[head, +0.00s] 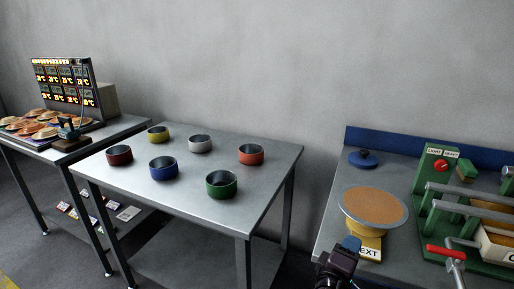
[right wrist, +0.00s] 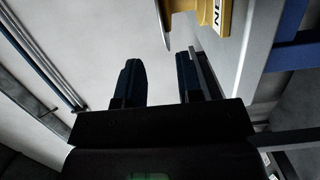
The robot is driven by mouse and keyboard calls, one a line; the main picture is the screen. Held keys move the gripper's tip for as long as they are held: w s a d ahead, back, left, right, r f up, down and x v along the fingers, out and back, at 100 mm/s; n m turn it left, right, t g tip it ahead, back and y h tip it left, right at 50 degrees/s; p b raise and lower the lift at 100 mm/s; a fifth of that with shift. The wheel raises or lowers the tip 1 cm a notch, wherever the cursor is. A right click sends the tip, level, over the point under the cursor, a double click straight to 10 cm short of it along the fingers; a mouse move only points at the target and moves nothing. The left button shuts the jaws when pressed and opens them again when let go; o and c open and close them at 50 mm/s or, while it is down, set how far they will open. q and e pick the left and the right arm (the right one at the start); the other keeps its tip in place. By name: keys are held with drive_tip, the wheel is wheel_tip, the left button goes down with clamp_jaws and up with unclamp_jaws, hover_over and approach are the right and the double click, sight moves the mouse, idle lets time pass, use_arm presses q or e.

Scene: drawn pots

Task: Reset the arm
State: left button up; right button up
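My right gripper (head: 349,246) is at the bottom of the head view, in front of the right-hand table. It is beside the yellow stand with the dish and the "NEXT" label. In the right wrist view its two dark blue fingers (right wrist: 160,78) are apart with nothing between them. The yellow stand (right wrist: 210,15) shows at the top of that view, beyond the fingertips. I cannot tell from the head view how close the gripper is to the stand. My left gripper is not in view.
Several coloured pots, including a green pot (head: 221,184), stand on the middle table (head: 200,215). A brown round dish (head: 375,205), a blue lid (head: 363,158) and a green machine (head: 436,190) are on the right table (head: 335,225). A gap separates these tables.

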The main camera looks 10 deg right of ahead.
drive_tip(key=a+f+m+t+y, duration=0.2)
drive_tip(key=a+f+m+y, duration=0.25)
drive_tip(key=f+y, duration=0.5)
drive_tip(key=s+d+f+m+g+y, duration=0.1)
drive_tip(key=s+d+f+g, duration=0.1)
drive_tip(key=s+f, duration=0.4)
drive_tip(key=s+d+f+m+g+y, duration=0.1)
drive_tip(key=s+d+f+m+y, duration=0.1)
drive_tip(key=s+f, duration=0.5)
drive_tip(key=s+d, duration=0.1)
drive_tip(key=s, duration=0.5)
drive_tip(key=shift+s+g, duration=0.3)
drive_tip(key=shift+g, duration=0.1)
